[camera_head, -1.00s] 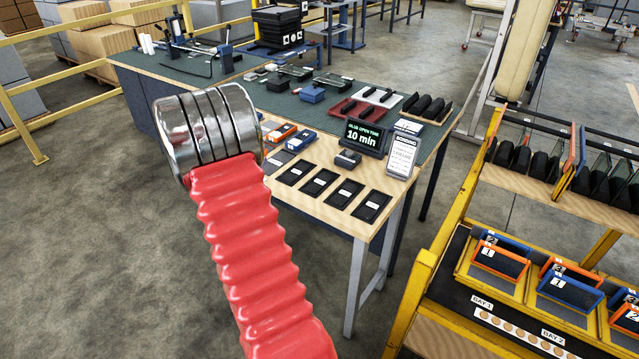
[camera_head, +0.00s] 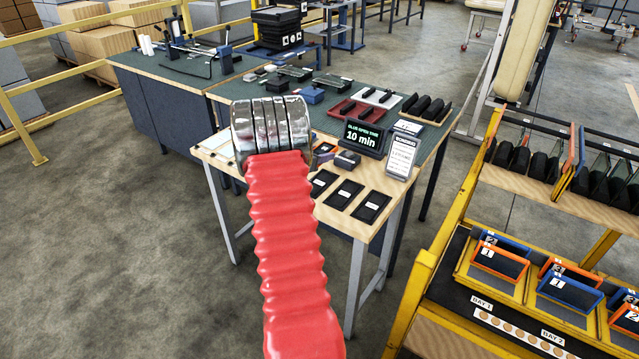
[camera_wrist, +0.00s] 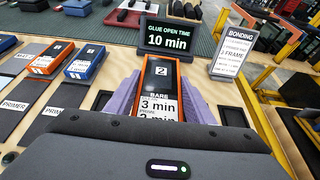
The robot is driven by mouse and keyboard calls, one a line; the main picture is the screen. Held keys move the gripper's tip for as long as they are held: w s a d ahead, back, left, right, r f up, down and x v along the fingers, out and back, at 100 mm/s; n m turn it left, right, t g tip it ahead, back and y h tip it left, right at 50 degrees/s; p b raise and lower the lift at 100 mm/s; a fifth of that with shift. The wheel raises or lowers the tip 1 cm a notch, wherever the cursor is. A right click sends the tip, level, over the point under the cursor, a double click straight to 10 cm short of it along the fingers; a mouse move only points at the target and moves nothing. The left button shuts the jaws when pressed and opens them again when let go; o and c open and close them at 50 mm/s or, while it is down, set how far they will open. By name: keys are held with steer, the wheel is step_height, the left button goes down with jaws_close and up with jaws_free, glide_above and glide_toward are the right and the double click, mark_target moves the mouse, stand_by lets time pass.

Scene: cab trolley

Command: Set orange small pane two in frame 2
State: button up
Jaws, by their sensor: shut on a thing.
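My gripper (camera_wrist: 160,100) has its purple fingers closed on the sides of an orange-edged dark pane (camera_wrist: 160,72) marked 2. A white label on it reads BARE and 3 min. I cannot tell whether it is clear of the wooden table (camera_head: 262,184). On the yellow trolley (camera_head: 424,270) at the right, an orange frame marked 2 (camera_head: 574,268) stands behind a blue frame marked 1 (camera_head: 570,289). A blue frame marked 2 (camera_head: 505,242) stands behind an orange frame marked 1 (camera_head: 500,262).
The glue timer (camera_wrist: 168,36) reads 10 min beside the bonding sign (camera_wrist: 232,52). An orange pane (camera_wrist: 50,60) and a blue pane (camera_wrist: 86,62) lie to the left. Black pads (camera_head: 345,194) lie along the table's front. Open floor separates table and trolley.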

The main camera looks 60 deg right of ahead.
glide_above(319, 183)
steer(key=shift+d+f, duration=0.1)
steer(key=shift+f, duration=2.95)
steer(key=shift+f, duration=1.85)
steer(key=o, duration=1.3)
steer(key=shift+f, duration=0.15)
steer(key=shift+w+a+r, duration=0.1)
steer(key=shift+a+r, duration=0.15)
steer(key=shift+a, duration=0.05)
steer(key=v, duration=1.1)
steer(key=shift+a+r, duration=0.1)
steer(key=shift+a, duration=0.1)
